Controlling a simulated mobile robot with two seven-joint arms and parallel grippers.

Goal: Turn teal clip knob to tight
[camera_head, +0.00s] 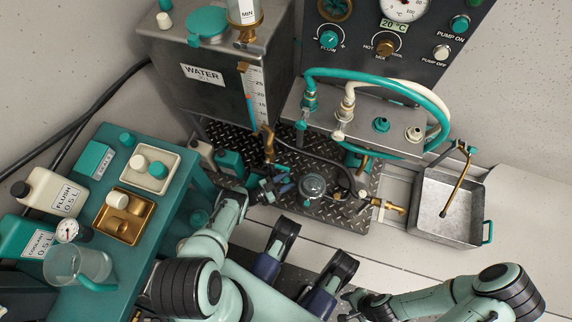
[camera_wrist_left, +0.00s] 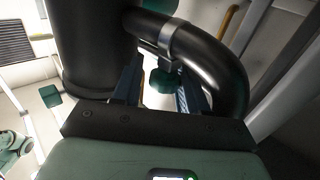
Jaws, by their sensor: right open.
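The teal clip knob (camera_wrist_left: 162,83) shows in the left wrist view below a silver band clip (camera_wrist_left: 171,42) on a thick black hose (camera_wrist_left: 205,45). My left gripper (camera_wrist_left: 155,88) is open, with one blue finger on each side of the knob in the picture. A bright gap shows between the left finger and the knob; whether the right finger touches it I cannot tell. In the head view my left gripper (camera_head: 275,188) is low by the dark tread plate, and I cannot make out the knob there. My right gripper (camera_head: 352,300) is open and empty at the lower edge.
A teal bench (camera_head: 98,255) with bottles and trays stands at left. The steel water tank (camera_head: 215,85) and the hose manifold (camera_head: 350,125) stand behind. The tread plate (camera_head: 335,212) carries pipes and fittings. A metal basin (camera_head: 432,220) is at right, with clear floor in front.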

